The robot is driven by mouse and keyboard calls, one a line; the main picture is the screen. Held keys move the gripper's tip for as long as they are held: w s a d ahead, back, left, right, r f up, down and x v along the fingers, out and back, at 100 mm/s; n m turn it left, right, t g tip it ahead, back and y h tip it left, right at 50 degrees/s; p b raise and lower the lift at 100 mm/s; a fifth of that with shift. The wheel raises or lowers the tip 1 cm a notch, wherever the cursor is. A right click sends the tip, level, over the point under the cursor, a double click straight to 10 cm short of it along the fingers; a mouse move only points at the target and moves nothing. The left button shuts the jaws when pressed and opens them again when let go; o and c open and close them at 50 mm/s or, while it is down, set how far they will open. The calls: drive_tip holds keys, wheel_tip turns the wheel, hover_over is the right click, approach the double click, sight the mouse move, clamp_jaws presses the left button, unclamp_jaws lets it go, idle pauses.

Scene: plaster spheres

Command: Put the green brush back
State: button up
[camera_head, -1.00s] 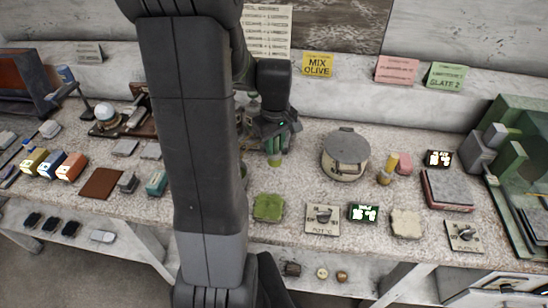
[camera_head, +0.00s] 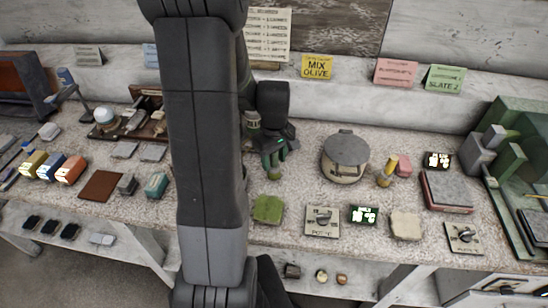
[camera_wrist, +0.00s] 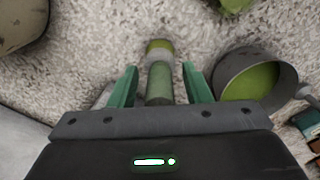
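The green brush (camera_wrist: 159,80) stands between the fingers of my gripper (camera_wrist: 160,72) in the wrist view. Its green handle is nearest the camera, with a pale band and an olive tip beyond. A gap shows on each side of the handle, so my gripper is open around the brush. In the head view, the green fingers of my gripper (camera_head: 275,158) point down over the bench, and the olive brush tip (camera_head: 275,175) shows just below them. Whether the tip touches the bench is unclear. A grey cup (camera_wrist: 225,71), olive inside, sits right of the brush in the wrist view.
A lidded round pot (camera_head: 345,158) stands right of my gripper. A green block (camera_head: 268,209) and a dial plate (camera_head: 322,221) lie in front. A yellow MIX OLIVE card (camera_head: 317,67) stands behind. My arm hides part of the bench.

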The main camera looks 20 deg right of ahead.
wheel_tip(320, 180, up, 12)
drive_tip(key=shift+s+r, duration=0.1)
drive_tip(key=shift+r, duration=0.1)
idle(0.5)
wheel_tip(320, 180, down, 12)
drive_tip(key=shift+r, duration=1.25)
